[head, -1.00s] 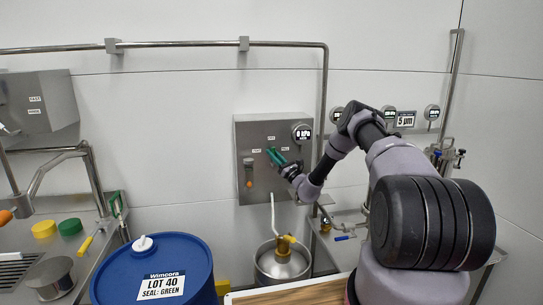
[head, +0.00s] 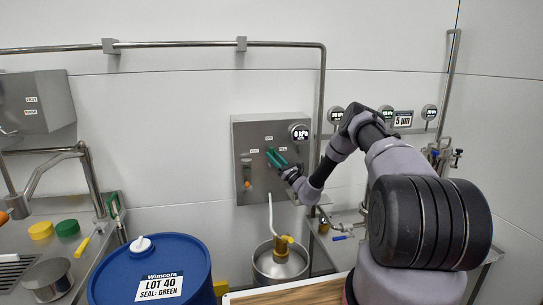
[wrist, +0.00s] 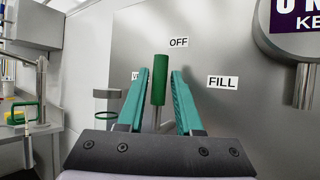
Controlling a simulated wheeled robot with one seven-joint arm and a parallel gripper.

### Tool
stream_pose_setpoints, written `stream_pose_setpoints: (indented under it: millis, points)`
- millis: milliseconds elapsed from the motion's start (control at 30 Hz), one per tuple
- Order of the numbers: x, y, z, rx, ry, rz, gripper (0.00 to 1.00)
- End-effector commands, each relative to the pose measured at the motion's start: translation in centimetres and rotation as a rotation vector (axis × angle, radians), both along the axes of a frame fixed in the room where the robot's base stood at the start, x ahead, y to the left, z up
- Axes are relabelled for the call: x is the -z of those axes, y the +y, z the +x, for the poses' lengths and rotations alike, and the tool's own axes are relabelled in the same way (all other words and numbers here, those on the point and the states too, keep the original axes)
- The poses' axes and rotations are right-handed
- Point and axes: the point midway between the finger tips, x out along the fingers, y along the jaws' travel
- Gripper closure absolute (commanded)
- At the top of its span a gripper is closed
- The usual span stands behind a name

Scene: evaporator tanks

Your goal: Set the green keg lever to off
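The green keg lever (wrist: 158,80) stands upright in the wrist view, its tip just below the OFF label (wrist: 179,42). The FILL label (wrist: 222,82) is to its right, and a label on the left is mostly hidden by a finger. My gripper (wrist: 158,92) has its two teal fingers on either side of the lever, with a visible gap on each side, so it is open around it. In the head view my gripper (head: 276,158) is at the steel control box (head: 262,190) and hides most of the lever.
A second lever with an orange tip (head: 248,180) hangs down on the box's left. A round gauge (head: 299,132) sits at the upper right. A steel keg (head: 281,264) stands below, with a hose rising to the box. A blue drum (head: 150,260) is at the front left.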

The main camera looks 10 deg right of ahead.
Motion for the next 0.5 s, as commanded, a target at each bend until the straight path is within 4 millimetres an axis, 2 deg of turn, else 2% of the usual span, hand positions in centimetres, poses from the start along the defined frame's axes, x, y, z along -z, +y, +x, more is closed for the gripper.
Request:
stream_pose_setpoints:
  millis: [300,500]
  points:
    - [3.2,-3.3,-4.6,0.004,0.004,0.004,0.66]
    - [4.4,-4.4,-6.4,0.003,0.002,0.003,0.66]
